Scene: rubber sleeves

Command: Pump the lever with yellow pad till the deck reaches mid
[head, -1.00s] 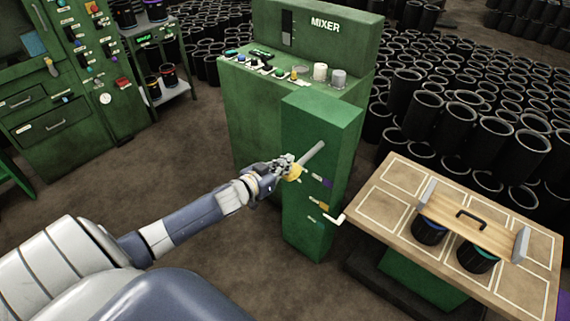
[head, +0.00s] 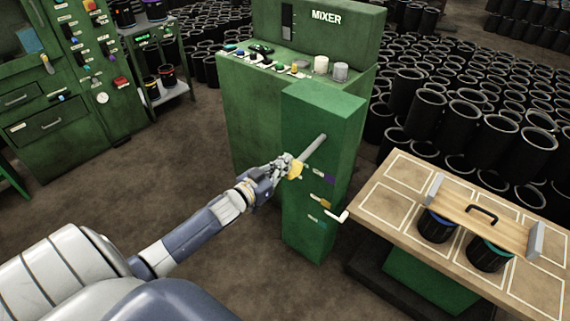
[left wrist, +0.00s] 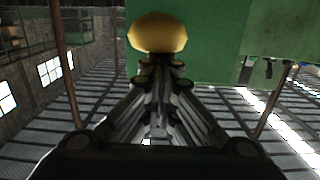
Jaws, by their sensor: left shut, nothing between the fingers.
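A grey lever (head: 314,149) slants from the green column of the mixer, with a rounded yellow pad (head: 297,168) at its lower end. My left gripper (head: 287,165) is shut and empty against or just beside the pad. In the left wrist view the yellow pad (left wrist: 158,31) sits straight ahead of the closed fingertips (left wrist: 160,64); I cannot tell whether they touch. The deck appears to be the wooden tabletop (head: 385,192) with white outlined rectangles, at right on a dark base. My right gripper is not in view.
A wooden carrier (head: 505,232) with a black handle and two dark cylinders stands on the tabletop. A white-tipped handle (head: 338,216) sticks out by the column. Many black sleeves (head: 465,140) fill the floor behind. A green cabinet (head: 60,90) stands far left; the floor between is clear.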

